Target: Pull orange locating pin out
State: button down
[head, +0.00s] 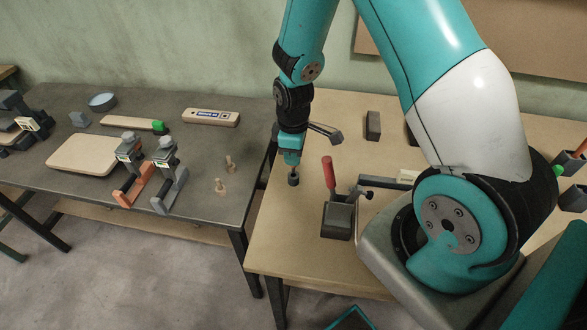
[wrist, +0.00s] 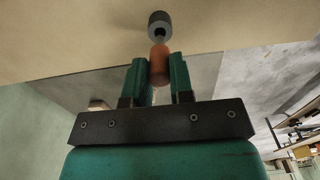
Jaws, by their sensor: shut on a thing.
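In the wrist view my gripper (wrist: 159,82) is shut on the orange locating pin (wrist: 159,62), with one teal finger on each side of it. The pin's far end points at a dark grey cylindrical socket (wrist: 159,22) with a hole. Whether the pin's tip is still inside the hole or just clear of it I cannot tell. In the head view my gripper (head: 290,160) points down over the left part of the light wooden table, right above the dark socket (head: 293,178). The pin is mostly hidden there by the fingers.
A red-handled clamp (head: 329,172) and a dark block (head: 338,220) stand close right of my gripper. A dark upright block (head: 373,126) is behind. The grey table (head: 100,180) at left holds clamps, boards and wooden pegs. The wooden table's front left corner is clear.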

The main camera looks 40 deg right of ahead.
jog(key=shift+r+p, duration=1.65)
jog(key=shift+r, duration=0.4)
